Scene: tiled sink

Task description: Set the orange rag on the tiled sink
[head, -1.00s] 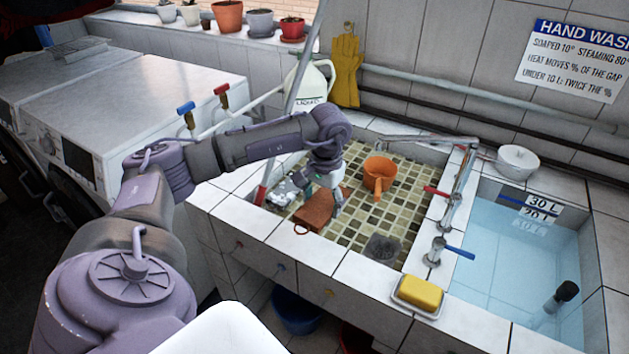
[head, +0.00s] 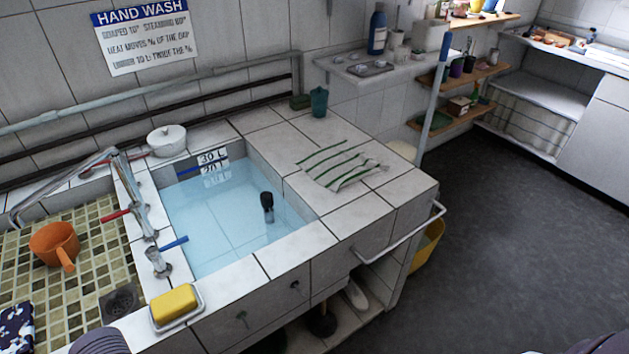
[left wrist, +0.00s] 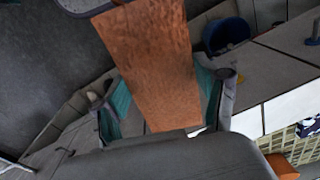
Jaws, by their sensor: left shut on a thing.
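The orange rag (left wrist: 152,62) fills the middle of the left wrist view as a brown-orange, flat, textured piece. My left gripper (left wrist: 165,98) is shut on it, with a teal-padded finger on each side. The rag is outside the head view. The tiled sink (head: 285,255) spans the left and middle of the head view, with a mosaic basin on the left, a water-filled basin in the middle and a flat tiled top on the right. Only a bit of my left arm shows at the head view's bottom left. My right gripper is not in view.
A striped cloth (head: 342,166) lies on the right tiled top, with a green cup (head: 319,101) behind it. Taps (head: 140,195) stand between the basins. The right top's front is bare.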

